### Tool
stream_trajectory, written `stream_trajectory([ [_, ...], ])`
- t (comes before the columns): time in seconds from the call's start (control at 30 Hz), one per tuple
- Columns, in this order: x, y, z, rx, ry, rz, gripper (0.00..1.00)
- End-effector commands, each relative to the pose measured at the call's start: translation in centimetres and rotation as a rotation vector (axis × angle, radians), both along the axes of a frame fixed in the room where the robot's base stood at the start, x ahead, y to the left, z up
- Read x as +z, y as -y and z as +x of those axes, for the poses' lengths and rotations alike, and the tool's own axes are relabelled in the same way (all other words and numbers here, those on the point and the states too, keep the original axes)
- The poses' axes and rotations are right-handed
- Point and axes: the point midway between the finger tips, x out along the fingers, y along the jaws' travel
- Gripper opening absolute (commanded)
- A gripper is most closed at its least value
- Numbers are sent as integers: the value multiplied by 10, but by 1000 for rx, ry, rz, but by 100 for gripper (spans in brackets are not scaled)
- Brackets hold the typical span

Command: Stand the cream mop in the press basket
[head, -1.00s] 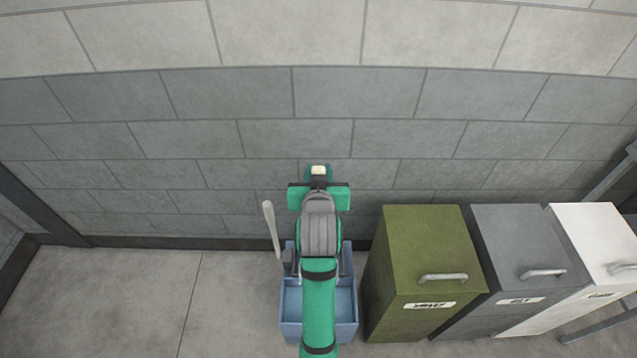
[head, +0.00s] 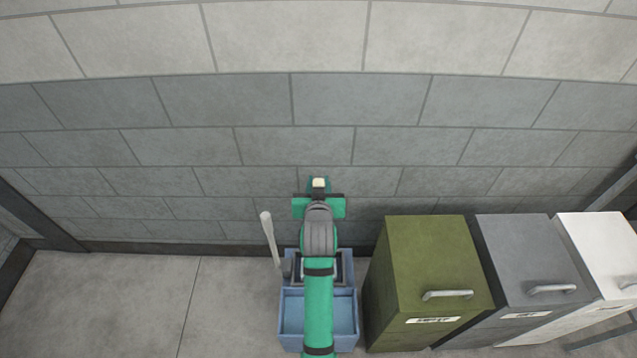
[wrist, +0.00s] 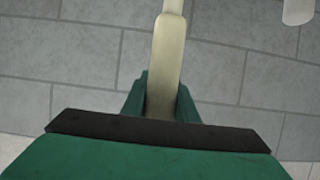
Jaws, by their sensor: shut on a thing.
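The cream mop shows as a pale handle (wrist: 168,60) rising between the green fingers of my gripper (wrist: 163,105) in the wrist view. My gripper is shut on this handle. In the head view the handle's pale end (head: 319,183) shows at my gripper, above the back of the blue bucket (head: 345,345). The press basket (head: 346,270) is at the back of the bucket, mostly hidden behind my arm. The mop's head is hidden, so I cannot tell whether it is inside the basket.
A pale lever (head: 269,238) leans up at the bucket's left side. An olive bin (head: 425,260), a grey bin (head: 525,255) and a white bin (head: 600,250) stand at the right. The wall (head: 250,150) is behind. The floor at left (head: 110,300) is clear.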

Motion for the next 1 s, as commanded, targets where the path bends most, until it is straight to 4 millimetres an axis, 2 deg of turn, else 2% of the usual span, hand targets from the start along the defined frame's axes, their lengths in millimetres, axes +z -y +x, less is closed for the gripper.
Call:
stream_trajectory([
  [0.5,-9,0,1,0,6,0,0],
  [0.53,-10,0,1,0,4,0,31],
  [0.6,-10,0,1,0,4,0,45],
  [1.0,-5,0,-2,0,4,0,45],
])
